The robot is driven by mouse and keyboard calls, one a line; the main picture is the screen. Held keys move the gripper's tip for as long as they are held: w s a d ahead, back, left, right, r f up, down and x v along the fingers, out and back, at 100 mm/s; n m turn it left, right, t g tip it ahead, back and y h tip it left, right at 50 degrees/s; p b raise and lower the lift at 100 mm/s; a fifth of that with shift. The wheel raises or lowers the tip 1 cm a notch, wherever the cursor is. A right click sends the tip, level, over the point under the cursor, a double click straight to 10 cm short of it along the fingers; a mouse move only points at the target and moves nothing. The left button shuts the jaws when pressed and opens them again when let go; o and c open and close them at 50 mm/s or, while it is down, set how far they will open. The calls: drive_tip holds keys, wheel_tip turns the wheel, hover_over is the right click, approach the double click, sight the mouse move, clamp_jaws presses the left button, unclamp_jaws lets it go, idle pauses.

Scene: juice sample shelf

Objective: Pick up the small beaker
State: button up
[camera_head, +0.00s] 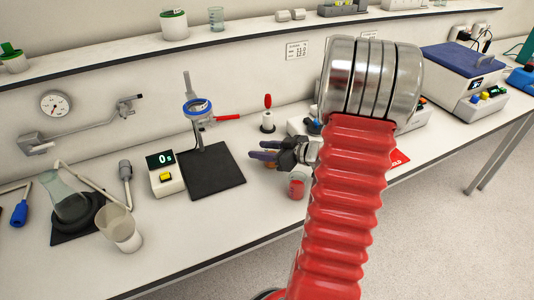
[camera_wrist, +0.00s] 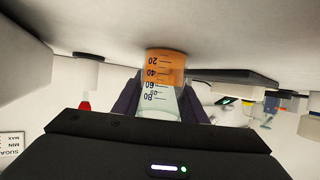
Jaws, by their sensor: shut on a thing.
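The small beaker (camera_wrist: 165,65) shows in the wrist view, which is upside down. It is clear glass with dark graduation marks and orange liquid in its base end. My gripper (camera_wrist: 160,105) is shut on it, with a dark purple finger on each side. The beaker's base is close to the pale bench surface; I cannot tell whether it touches. In the head view my gripper (camera_head: 264,157) is low over the bench, right of the black stand plate, and the held beaker is hard to make out there.
A small cup with red contents (camera_head: 297,186) stands near my gripper. Behind it is a white holder with a red-handled tool (camera_head: 267,122). To the left are a ring stand (camera_head: 215,178), a timer (camera_head: 165,175) and a larger beaker (camera_head: 120,230). A shelf (camera_head: 130,58) runs above.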

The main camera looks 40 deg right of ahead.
drive_tip(key=shift+r, duration=0.2)
wheel_tip(320, 180, up, 10)
drive_tip(key=shift+f, duration=0.25)
idle(0.8)
drive_tip(key=shift+w+a+r, duration=0.1)
idle(0.8)
